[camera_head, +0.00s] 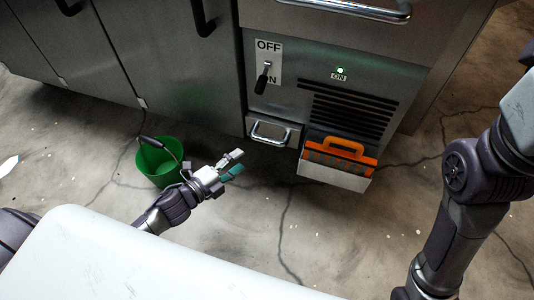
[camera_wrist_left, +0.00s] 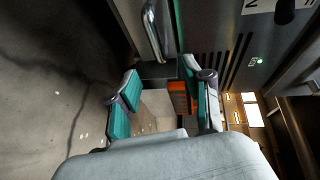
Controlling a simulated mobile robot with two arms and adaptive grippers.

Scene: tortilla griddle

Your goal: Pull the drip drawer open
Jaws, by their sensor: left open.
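The drip drawer (camera_head: 288,133) is a small metal front low on the griddle cabinet, with a bar handle (camera_head: 270,131). It looks shut. My left gripper (camera_head: 234,164) is open and empty, below and left of the handle in the head view, apart from it. In the left wrist view the handle (camera_wrist_left: 153,36) shows at the top, beyond the open teal fingertips (camera_wrist_left: 160,78). My right arm shows at the right of the head view, but its gripper is out of view.
An orange-handled box (camera_head: 338,162) stands right of the drawer, before the vents. A green bucket (camera_head: 152,165) stands on the left. An OFF/ON lever (camera_head: 263,78) is above the drawer. The floor (camera_head: 262,205) in front of the drawer looks clear.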

